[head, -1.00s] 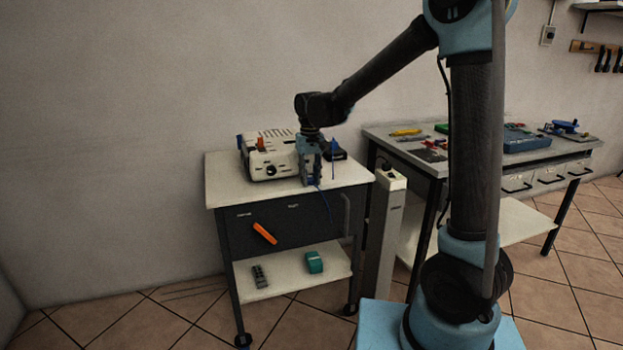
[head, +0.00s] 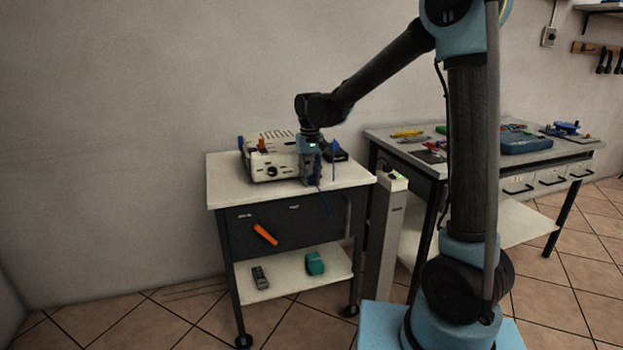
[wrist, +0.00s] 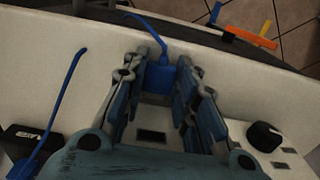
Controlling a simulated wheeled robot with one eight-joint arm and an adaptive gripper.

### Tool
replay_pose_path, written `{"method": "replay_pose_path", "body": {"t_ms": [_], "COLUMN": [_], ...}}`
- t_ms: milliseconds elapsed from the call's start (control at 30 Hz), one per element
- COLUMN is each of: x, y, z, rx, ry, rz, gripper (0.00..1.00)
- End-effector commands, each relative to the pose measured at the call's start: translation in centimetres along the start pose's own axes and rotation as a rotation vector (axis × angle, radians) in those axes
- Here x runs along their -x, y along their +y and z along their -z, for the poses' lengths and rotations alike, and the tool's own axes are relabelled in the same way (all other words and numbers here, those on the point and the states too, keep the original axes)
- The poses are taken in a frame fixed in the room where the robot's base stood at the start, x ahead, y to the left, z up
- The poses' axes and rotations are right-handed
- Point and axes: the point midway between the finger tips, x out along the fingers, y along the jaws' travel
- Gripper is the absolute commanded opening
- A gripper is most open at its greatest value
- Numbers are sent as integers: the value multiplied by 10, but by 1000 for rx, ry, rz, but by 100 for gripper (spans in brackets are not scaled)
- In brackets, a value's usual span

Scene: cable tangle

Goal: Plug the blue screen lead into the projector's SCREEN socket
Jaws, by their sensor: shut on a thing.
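The white projector (head: 268,172) stands on the cart top in the head view. My gripper (head: 311,182) is beside its right front. In the wrist view my gripper (wrist: 161,68) is shut on the blue plug (wrist: 159,82) of a blue lead, one finger on each side. Its cable (wrist: 146,27) leaves the plug's far end and curves away over the cart edge. A dark rectangular opening (wrist: 152,136) shows on the projector between my finger bases, apart from the plug in the picture. I cannot read which socket it is.
A black box (head: 337,153) with another upright blue cable (wrist: 62,95) is close beside my gripper. The projector has a black knob (wrist: 264,137). An orange handle-like thing (head: 265,234) hangs at the cart's front. A grey post (head: 384,225) and workbench (head: 470,172) stand to the right.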

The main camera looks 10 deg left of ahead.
Motion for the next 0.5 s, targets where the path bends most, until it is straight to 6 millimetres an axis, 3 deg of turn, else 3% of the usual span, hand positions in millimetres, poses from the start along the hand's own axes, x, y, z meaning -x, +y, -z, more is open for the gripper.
{"method": "replay_pose_path", "body": {"t_ms": [500], "x": [0], "y": [0], "z": [5], "rx": [0], "ry": [1], "rz": [0], "gripper": [0]}}
